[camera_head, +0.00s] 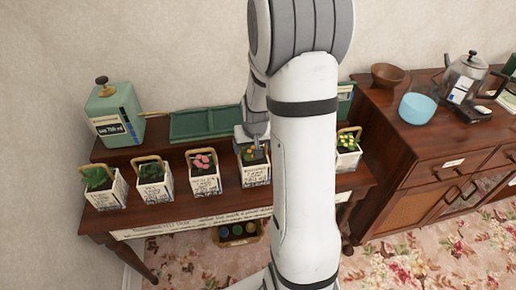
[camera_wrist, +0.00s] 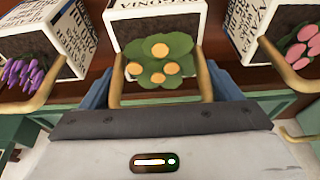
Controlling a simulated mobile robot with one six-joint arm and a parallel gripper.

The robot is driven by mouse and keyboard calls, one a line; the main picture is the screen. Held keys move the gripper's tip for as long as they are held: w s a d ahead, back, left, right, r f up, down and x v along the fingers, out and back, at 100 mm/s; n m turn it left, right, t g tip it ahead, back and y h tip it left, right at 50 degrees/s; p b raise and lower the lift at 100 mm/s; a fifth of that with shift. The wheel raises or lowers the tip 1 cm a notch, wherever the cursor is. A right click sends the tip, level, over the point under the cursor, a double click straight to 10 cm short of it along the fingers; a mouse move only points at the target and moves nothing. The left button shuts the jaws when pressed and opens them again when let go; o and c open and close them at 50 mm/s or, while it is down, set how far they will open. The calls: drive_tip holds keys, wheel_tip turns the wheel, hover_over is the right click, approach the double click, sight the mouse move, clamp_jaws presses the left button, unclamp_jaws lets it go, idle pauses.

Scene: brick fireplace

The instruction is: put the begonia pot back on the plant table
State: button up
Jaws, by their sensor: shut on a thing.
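The begonia pot (camera_head: 255,172) is a white, printed square pot with orange-yellow flowers and a wooden handle. It is in the front row on the dark wooden plant table (camera_head: 160,214). In the wrist view the begonia pot (camera_wrist: 155,22) shows its BEGONIA label, round leaves and handle. My gripper (camera_head: 252,143) is above it, and in the wrist view my gripper (camera_wrist: 160,90) is shut on its handle. The pot looks upright, at or very near the tabletop; its base contact is not clear.
A pink-flowered pot (camera_head: 204,175) stands close on one side; a purple-flowered pot (camera_wrist: 45,45) is on the other. More pots line the table front. Behind are a green tray (camera_head: 203,123) and a green canister (camera_head: 115,116). A wooden cabinet (camera_head: 415,150) stands right.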

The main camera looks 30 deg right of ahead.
sight(255, 162)
drive_tip(key=shift+f, duration=0.6)
drive_tip(key=shift+f, duration=0.2)
drive_tip(key=o, duration=1.7)
drive_tip(key=d+v, duration=0.1)
drive_tip(key=v, duration=1)
drive_tip(key=s+a+r+n, duration=0.1)
drive_tip(key=s+a+r, duration=0.1)
drive_tip(key=s+a, duration=0.2)
drive_tip(key=s+a+r+n, duration=0.1)
drive_tip(key=s+a+r, duration=0.2)
drive_tip(key=s, duration=0.4)
drive_tip(key=s+a+r+n, duration=0.1)
drive_tip(key=s+a+r, duration=0.1)
drive_tip(key=s+a, duration=0.4)
drive_tip(key=shift+r+g+y, duration=0.3)
drive_tip(key=shift+y, duration=0.1)
